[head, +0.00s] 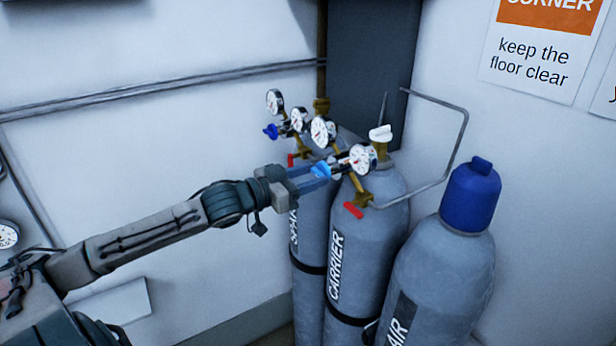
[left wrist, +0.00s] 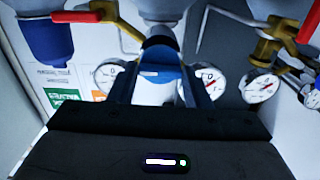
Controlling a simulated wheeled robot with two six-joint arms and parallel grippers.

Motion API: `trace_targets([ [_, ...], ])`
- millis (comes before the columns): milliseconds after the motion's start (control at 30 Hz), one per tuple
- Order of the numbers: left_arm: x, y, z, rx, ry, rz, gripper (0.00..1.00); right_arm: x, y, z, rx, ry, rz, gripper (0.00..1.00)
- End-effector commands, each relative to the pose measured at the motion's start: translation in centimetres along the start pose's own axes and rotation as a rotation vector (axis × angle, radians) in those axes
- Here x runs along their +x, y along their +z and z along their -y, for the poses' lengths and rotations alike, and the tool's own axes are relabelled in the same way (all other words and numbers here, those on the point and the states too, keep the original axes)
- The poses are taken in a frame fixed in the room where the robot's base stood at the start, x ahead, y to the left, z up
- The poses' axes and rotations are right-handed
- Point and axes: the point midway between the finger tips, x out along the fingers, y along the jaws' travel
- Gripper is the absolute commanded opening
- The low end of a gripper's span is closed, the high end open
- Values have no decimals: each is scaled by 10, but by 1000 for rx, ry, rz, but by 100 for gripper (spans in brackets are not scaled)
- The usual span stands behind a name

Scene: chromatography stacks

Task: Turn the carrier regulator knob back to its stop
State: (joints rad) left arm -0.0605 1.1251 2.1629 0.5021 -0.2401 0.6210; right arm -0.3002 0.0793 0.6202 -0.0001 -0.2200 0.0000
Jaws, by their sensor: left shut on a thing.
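The carrier regulator knob (head: 321,170) is light blue and sits at the left of the regulator on the grey cylinder marked CARRIER (head: 375,225). My left gripper (head: 312,178) reaches in from the left and is shut on this knob. In the left wrist view the blue knob (left wrist: 163,74) shows between my two dark fingers, which partly hide it. Two round white gauges, an upper one (head: 322,130) and a lower one (head: 362,158), are close to the knob. A red lever (head: 353,210) is below it. My right gripper is not in view.
Behind to the left stands the spare cylinder (head: 308,235) with its own gauges and darker blue knob (head: 270,131). An AIR cylinder with a blue cap (head: 470,195) stands at front right. A bent grey pipe (head: 463,125) passes behind the carrier cylinder. Open wall space lies left.

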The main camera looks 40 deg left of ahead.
Motion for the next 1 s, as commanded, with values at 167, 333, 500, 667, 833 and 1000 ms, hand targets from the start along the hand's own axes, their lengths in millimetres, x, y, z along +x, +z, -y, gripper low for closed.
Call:
trace_targets([
  [167, 0, -1, 0, -31, 1, -2, 21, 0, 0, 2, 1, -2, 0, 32],
  [333, 0, -1, 0, -41, 1, -2, 21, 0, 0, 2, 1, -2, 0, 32],
  [500, 0, -1, 0, -41, 1, -2, 21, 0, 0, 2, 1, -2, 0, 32],
  [667, 0, -1, 0, -41, 1, -2, 55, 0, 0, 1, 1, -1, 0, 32],
  [833, 0, 0, 0, -40, 0, -1, 65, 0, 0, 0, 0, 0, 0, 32],
  [1000, 0, 0, 0, -40, 0, 0, 65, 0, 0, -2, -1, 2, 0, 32],
])
